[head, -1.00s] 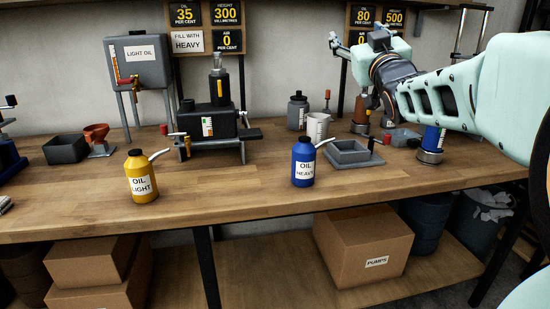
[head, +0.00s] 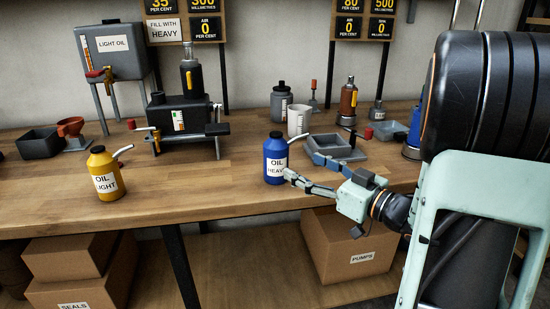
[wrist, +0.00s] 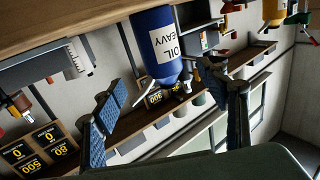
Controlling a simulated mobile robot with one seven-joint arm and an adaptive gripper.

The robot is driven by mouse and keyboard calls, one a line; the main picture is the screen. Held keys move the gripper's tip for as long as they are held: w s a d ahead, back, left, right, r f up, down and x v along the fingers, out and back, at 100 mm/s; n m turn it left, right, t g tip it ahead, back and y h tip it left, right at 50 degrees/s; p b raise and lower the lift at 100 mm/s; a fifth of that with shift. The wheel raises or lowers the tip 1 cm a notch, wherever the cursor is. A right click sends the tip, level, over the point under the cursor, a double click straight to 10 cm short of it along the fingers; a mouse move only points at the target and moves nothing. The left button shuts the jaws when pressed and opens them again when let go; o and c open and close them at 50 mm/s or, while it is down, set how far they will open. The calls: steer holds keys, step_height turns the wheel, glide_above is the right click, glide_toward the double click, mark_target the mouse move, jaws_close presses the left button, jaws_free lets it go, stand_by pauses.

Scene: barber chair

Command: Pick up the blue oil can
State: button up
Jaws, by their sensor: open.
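The blue oil can (head: 275,160), labelled OIL HEAVY, stands upright on the workbench, left of my gripper (head: 298,165) in the head view. My gripper is open and empty, its fingers pointing left toward the can at about label height. In the wrist view the blue can (wrist: 154,40) appears inverted at the top centre. There it lies between the two spread fingers of my gripper (wrist: 167,82), near the fingertips. Whether a finger touches the can is unclear.
A grey tray (head: 362,154) stands right of the can, close behind my gripper. A white measuring cup (head: 298,121) and a grey bottle (head: 281,102) stand behind it. A yellow oil can (head: 106,174) stands far left. The bench (head: 200,188) between the cans is clear.

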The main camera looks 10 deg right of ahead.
mark_target(284, 159)
steer(key=shift+w+a+f, duration=0.1)
steer(key=shift+w+a, duration=0.15)
steer(key=shift+a, duration=0.15)
steer(key=x, duration=0.3)
steer(key=shift+w+a+b, duration=0.25)
steer(key=shift+w+b, duration=0.1)
steer(key=shift+r+b+x, duration=0.2)
steer(key=shift+b+x, duration=0.35)
steer(key=shift+x, duration=2.5)
steer(key=shift+d, duration=0.1)
steer(key=shift+c, duration=0.5)
steer(key=c, duration=1.7)
steer(key=shift+r, duration=0.1)
